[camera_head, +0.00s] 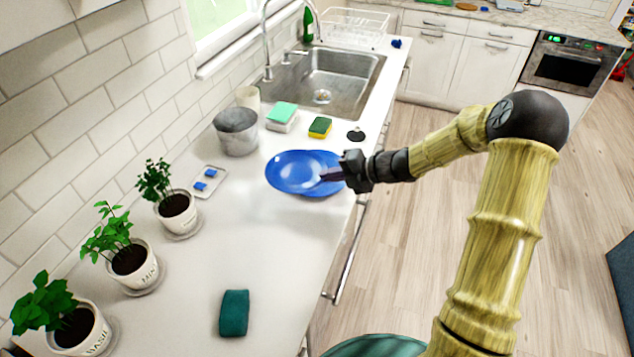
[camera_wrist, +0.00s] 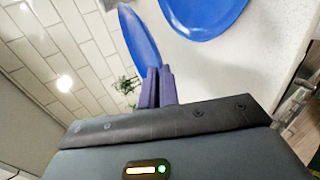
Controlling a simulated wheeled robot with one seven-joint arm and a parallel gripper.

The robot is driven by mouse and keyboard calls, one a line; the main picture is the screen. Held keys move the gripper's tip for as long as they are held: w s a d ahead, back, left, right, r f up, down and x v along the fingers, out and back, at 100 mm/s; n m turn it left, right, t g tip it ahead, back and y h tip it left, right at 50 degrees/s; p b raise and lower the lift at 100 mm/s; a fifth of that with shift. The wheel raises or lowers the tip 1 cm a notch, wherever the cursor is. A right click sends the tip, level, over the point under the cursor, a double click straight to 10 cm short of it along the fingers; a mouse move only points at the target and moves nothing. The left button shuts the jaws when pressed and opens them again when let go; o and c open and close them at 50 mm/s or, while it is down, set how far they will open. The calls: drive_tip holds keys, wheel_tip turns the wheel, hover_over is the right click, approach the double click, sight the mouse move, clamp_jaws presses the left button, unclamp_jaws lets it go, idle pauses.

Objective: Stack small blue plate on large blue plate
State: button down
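The small blue plate (camera_head: 293,172) is round and glossy, and in the head view it overlaps the large blue plate (camera_head: 328,159) beneath or behind it. My gripper (camera_head: 326,175) is at the small plate's right edge, over the counter's front side. In the wrist view my gripper's fingers (camera_wrist: 157,86) are close together with the small plate's rim (camera_wrist: 137,36) at their tips, and the plate is seen nearly edge-on. The large plate (camera_wrist: 203,12) lies apart from it there, on the white counter. The gap between the plates is hard to judge.
A sink (camera_head: 325,80), a grey pot (camera_head: 236,130), sponges (camera_head: 282,115) and a dark drain cover (camera_head: 356,135) lie beyond the plates. Potted herbs (camera_head: 175,205) line the wall. A teal sponge (camera_head: 234,313) lies near. The counter (camera_head: 215,250) between is clear.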

drive_tip(key=w+d+r+m+t+h+b, duration=0.2)
drive_tip(key=w+d+m+t+h+b, duration=0.1)
drive_tip(key=w, duration=0.5)
drive_tip(key=shift+w+d+m+t+b, duration=0.2)
drive_tip(key=shift+d+m+t+b, duration=0.3)
drive_tip(key=shift+m+t+b, duration=0.65)
drive_tip(key=shift+r, duration=0.1)
drive_tip(key=shift+f+b, duration=0.75)
drive_tip(key=shift+f, duration=1.8)
drive_tip(key=shift+g, duration=0.25)
wheel_tip(320, 180, down, 5)
drive_tip(key=shift+f+b, duration=0.1)
drive_tip(key=shift+b, duration=0.5)
